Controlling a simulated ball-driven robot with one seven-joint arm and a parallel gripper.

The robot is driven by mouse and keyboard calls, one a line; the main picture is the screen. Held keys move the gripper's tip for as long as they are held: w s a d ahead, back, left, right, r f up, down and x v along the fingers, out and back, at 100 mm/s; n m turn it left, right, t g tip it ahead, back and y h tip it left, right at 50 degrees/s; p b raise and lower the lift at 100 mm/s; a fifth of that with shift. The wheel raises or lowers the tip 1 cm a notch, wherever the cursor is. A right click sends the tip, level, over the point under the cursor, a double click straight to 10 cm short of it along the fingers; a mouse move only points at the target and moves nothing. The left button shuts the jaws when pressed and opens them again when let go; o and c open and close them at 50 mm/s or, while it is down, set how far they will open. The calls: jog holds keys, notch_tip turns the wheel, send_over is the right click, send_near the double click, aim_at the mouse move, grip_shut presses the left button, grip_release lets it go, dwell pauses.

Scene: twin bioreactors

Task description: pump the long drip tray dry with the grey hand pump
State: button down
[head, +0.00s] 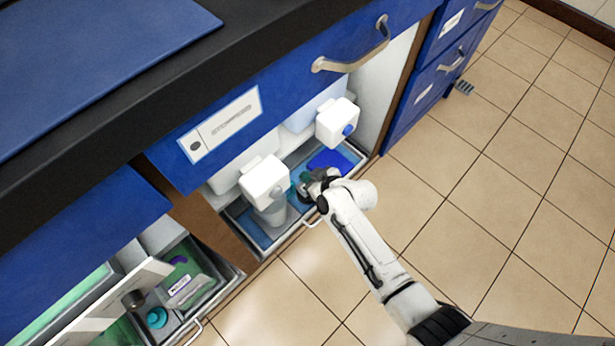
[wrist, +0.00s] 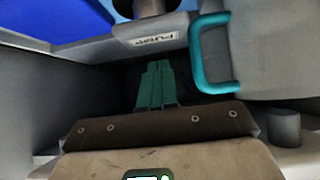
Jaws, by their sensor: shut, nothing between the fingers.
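The long drip tray (head: 274,243) lies in the open bay below the counter, with blue liquid showing along its floor. My gripper (head: 308,180) reaches down into the tray's middle, between two white boxes. In the wrist view my teal fingertips (wrist: 156,66) are shut together with nothing between them. Just ahead of them is the grey hand pump's label plate (wrist: 157,37), reading PUMP. A teal loop handle (wrist: 196,52) stands to the right of the fingers, apart from them. In the head view, my gripper mostly hides the pump.
A blue drawer front (head: 290,85) with a metal handle is above. A second tray (head: 196,290) with a teal-capped item and a green container is at lower left. Tiled floor (head: 480,200) is clear at right.

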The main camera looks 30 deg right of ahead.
jog(key=shift+f, duration=0.1)
dwell(0.5)
dwell(1.5)
dwell(0.5)
jog(key=shift+f+b, duration=1.6)
jog(key=shift+b, duration=0.05)
jog(key=shift+r+p, duration=1.55)
jog(key=shift+r, duration=0.2)
